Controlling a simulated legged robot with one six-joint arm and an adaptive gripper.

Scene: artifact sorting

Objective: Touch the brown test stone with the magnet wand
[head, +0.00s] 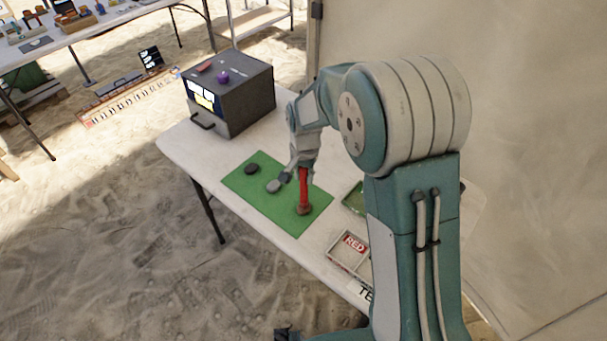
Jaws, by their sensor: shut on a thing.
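My gripper (301,168) is shut on the red magnet wand (303,188) and holds it upright over the green mat (288,222). The wand's lower end is at the brown test stone (304,211), which lies near the mat's right end. I cannot tell whether the tip touches the stone or is just above it. A grey stone (273,186) lies on the mat to the left of the wand. A dark stone (251,168) lies farther left on the mat.
A dark grey box (247,97) with a screen and drawer handle stands at the table's back left. A tray labelled RED (345,262) and a green tray (354,200) are right of the mat, partly behind my arm. The white table's left front strip (205,175) is clear.

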